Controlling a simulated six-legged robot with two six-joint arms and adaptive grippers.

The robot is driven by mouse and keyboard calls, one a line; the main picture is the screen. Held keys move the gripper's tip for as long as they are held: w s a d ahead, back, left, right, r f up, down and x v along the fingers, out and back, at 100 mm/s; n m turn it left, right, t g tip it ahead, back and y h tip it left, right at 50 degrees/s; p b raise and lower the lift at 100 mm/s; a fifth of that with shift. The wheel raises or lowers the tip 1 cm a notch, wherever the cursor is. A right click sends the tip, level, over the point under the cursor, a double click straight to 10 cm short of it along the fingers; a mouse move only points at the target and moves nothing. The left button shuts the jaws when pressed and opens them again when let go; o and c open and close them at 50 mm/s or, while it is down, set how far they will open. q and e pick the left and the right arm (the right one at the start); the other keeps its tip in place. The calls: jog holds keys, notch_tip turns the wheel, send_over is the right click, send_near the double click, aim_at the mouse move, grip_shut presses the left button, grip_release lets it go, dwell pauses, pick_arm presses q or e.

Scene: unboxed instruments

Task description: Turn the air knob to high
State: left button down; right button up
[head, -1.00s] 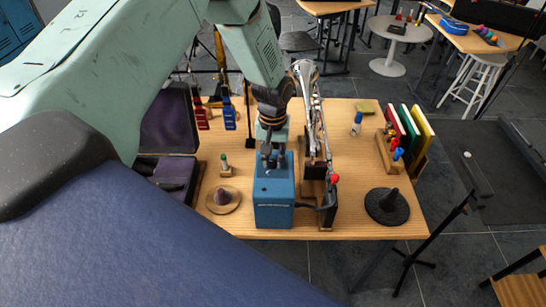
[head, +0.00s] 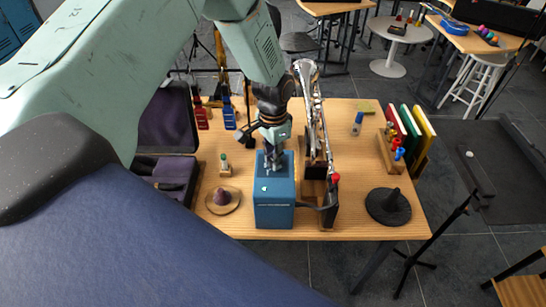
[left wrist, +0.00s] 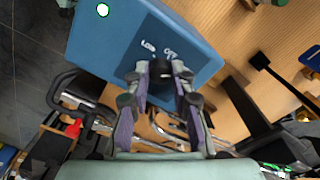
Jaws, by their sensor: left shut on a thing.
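A blue box (head: 275,212) stands near the front edge of the wooden table, with a hose on its right side. It also fills the top of the left wrist view (left wrist: 105,42). The dark air knob (left wrist: 160,70) is on its top face, beside small white lettering that I cannot read surely. My left gripper (head: 273,162) points down over the box top. In the left wrist view its fingers (left wrist: 160,82) are shut on the knob, one on each side. The knob's pointer is hidden. A small pale green light (left wrist: 102,10) shows on the box.
The tabletop's right middle has free room.

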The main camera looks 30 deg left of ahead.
pick_arm(q)
jog(key=shift+w+r+m, duration=0.1)
jog(key=shift+w+m, duration=0.05)
jog(key=shift+m, duration=0.45)
jog(key=c, duration=1.1)
grip_release()
jog(key=shift+c, duration=0.2)
notch_tip(320, 180, up, 12)
jog(key=shift+s, duration=0.2)
